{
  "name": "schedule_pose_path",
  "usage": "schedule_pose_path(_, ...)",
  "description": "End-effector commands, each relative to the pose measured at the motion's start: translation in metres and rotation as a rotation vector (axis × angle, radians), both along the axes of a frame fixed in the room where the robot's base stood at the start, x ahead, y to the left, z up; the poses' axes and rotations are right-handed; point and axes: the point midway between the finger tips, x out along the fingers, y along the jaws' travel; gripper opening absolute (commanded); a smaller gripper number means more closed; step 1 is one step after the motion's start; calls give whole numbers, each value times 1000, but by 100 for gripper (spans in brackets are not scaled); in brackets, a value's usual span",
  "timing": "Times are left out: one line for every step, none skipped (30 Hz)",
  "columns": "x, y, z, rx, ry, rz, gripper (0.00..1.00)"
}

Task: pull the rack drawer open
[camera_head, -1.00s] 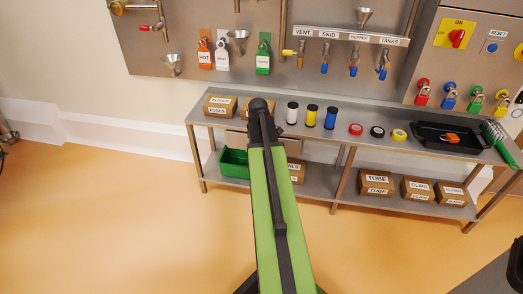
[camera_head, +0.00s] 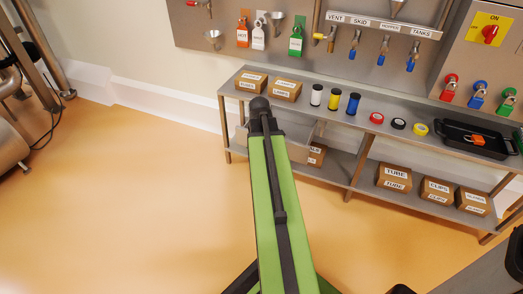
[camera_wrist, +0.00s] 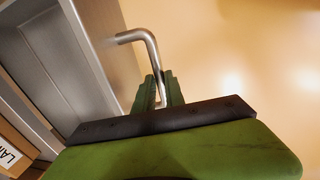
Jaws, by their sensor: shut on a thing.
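The rack drawer (camera_wrist: 62,65) is a grey metal tray, out far enough that its inside shows at the left of the wrist view. It looks empty where visible. Its bent round-bar handle (camera_wrist: 137,36) sticks out from the front. My gripper (camera_wrist: 158,86) is shut on the handle, with the bar between its two green fingers. In the head view, the drawer (camera_head: 299,132) shows as a pale grey form under the rack top, beside my arm. My arm covers much of it, and the gripper and handle are hidden there.
The steel rack (camera_head: 345,128) carries cardboard boxes, spools, tape rolls and a black tray (camera_head: 475,138) on top. More boxes (camera_head: 394,178) stand on its lower shelf. The orange floor (camera_head: 150,200) in front is clear. Metal equipment (camera_head: 12,150) stands at far left.

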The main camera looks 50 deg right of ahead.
Motion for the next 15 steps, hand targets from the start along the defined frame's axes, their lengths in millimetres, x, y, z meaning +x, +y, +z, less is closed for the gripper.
schedule_pose_path(-6, -4, 0, -5, 12, -7, 0)
schedule_pose_path(-7, -5, 0, -5, 13, -8, 0)
schedule_pose_path(-8, -6, 0, -5, 14, -9, 0)
schedule_pose_path(-8, -6, 0, -5, 14, -10, 0)
schedule_pose_path(-9, -7, 0, -5, 14, -11, 0)
schedule_pose_path(-9, -7, 0, -6, 15, -12, 0)
schedule_pose_path(-10, -7, 0, -6, 15, -12, 0)
schedule_pose_path(-10, -8, 0, -6, 15, -12, 18)
schedule_pose_path(-10, -8, 0, -5, 14, -13, 23)
schedule_pose_path(-10, -8, 0, -5, 14, -13, 27)
schedule_pose_path(-9, -7, 0, -5, 13, -13, 31)
schedule_pose_path(-9, -7, 0, -5, 13, -13, 36)
schedule_pose_path(-9, -7, 0, -5, 12, -12, 36)
schedule_pose_path(-9, -7, 0, -5, 12, -12, 36)
schedule_pose_path(-8, -7, 0, -4, 11, -12, 36)
